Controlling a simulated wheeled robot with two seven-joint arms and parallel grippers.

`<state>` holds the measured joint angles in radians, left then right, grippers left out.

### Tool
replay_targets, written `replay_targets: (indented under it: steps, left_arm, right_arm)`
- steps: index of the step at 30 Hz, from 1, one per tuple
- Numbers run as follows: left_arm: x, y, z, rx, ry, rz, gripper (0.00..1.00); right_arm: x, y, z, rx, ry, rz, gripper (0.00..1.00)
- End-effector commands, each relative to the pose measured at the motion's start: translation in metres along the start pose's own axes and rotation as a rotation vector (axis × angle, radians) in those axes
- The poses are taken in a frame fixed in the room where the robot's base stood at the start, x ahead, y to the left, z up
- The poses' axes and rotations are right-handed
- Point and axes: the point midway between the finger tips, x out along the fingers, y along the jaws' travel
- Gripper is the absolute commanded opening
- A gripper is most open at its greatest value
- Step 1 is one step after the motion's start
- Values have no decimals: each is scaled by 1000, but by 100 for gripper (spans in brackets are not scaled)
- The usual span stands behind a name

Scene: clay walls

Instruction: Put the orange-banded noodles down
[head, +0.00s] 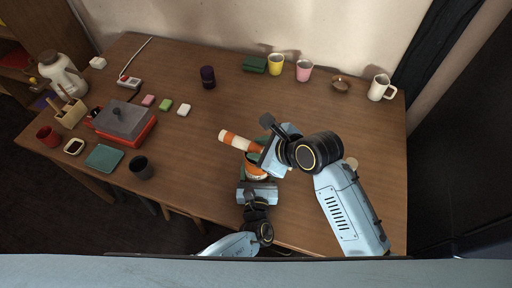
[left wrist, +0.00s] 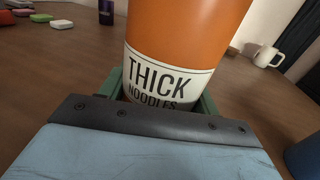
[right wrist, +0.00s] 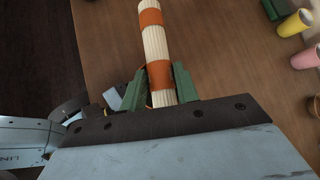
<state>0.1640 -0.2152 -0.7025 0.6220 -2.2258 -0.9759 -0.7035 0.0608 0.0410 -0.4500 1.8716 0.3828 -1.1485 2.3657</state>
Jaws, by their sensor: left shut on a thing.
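The orange-banded noodles (right wrist: 154,42) are a pale ribbed bundle with orange bands. They show between the two green fingers of my right gripper (right wrist: 160,88), which look closed against their sides. In the head view the noodles (head: 238,140) stick out to the left of my right gripper (head: 262,152), over the table. My left gripper (head: 257,180) is shut on an orange container (left wrist: 185,40) with a white label reading "THICK NOODLES". The container (head: 255,172) is partly hidden by both grippers in the head view, just below the noodles.
The wooden table (head: 200,190) is clear to the left of the grippers. A dark purple cup (head: 208,77) stands farther back. A grey-and-red box (head: 123,122), a dark cup (head: 141,168) and a teal tray (head: 104,158) are at left. Yellow (head: 276,64) and pink cups (head: 304,70) stand at the back.

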Motion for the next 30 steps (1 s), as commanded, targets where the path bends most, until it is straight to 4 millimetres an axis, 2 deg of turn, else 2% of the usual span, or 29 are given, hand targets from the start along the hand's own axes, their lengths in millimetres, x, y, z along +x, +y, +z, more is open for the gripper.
replay_targets:
  steps: [1, 6, 7, 13, 16, 24, 30]
  left_arm:
    - [0, 0, 0, 0, 0, 0, 39]
    - [0, 0, 0, 0, 0, 0, 39]
    - [0, 0, 0, 0, 0, 0, 39]
    - [0, 0, 0, 0, 0, 0, 39]
    - [0, 0, 0, 0, 1, 0, 39]
    - [0, 0, 0, 0, 1, 0, 39]
    - [0, 0, 0, 0, 1, 0, 39]
  right_arm:
    - [0, 0, 0, 0, 0, 0, 24]
    - [0, 0, 0, 0, -1, 0, 1]
    - [0, 0, 0, 0, -1, 0, 0]
    - [-2, 0, 2, 0, -2, 0, 0]
    - [-8, -3, 8, 0, -3, -1, 0]
    - [-44, -17, 46, -1, -6, -3, 0]
    - [-64, -25, 65, 0, -4, -2, 0]
